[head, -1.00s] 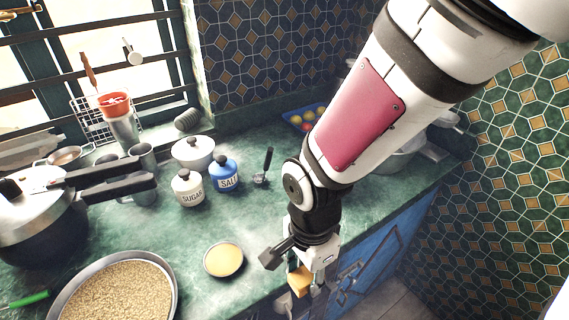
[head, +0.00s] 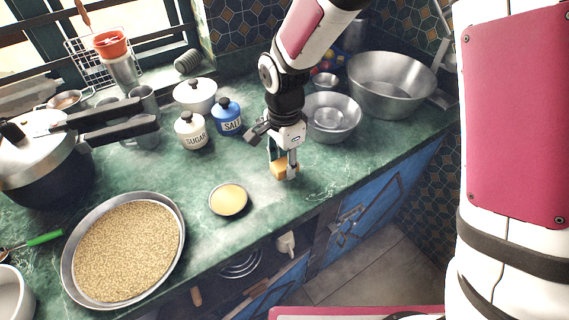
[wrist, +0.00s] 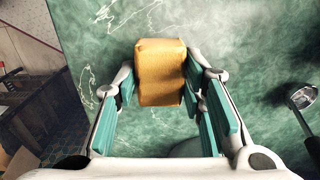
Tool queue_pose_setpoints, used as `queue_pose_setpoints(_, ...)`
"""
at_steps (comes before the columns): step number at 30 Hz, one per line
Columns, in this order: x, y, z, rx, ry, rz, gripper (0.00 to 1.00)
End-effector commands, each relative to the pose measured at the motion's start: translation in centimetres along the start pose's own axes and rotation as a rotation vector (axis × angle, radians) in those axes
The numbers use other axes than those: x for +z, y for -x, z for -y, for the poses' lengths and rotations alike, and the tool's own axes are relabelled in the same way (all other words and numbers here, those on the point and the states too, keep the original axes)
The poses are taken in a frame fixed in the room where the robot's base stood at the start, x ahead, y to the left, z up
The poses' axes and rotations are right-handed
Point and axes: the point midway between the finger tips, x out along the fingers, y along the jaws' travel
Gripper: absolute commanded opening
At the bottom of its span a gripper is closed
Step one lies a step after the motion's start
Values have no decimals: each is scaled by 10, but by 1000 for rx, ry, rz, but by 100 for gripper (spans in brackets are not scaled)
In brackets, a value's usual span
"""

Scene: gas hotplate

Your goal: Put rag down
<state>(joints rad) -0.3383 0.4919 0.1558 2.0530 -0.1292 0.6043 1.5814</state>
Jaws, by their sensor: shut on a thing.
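The rag is a small yellow-orange block (head: 278,170), seen at my gripper's tips in the head view. My gripper (head: 284,168) points down over the green marble counter (head: 330,165), right of the small dish. In the wrist view the rag (wrist: 160,72) sits between the teal-padded fingers, and my gripper (wrist: 163,85) is shut on it. The rag is close to the counter surface; I cannot tell whether it touches.
A dish with tan contents (head: 229,199) and a large pan of grain (head: 128,250) lie to the left. Metal bowls (head: 331,118) stand behind on the right, with sugar (head: 190,131) and salt (head: 227,117) jars behind left. The counter's front edge is near; bare counter surrounds the rag.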

Motion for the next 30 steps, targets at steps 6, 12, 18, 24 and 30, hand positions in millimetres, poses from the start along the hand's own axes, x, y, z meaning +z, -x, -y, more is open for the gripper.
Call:
queue_pose_setpoints(6,1,-10,-1,2,1,1,14)
queue_pose_setpoints(12,0,-14,-1,1,1,1,14)
queue_pose_setpoints(18,0,-15,-1,1,1,1,14)
queue_pose_setpoints(24,0,-18,-1,1,1,0,14)
queue_pose_setpoints(30,0,-17,-1,1,1,1,57)
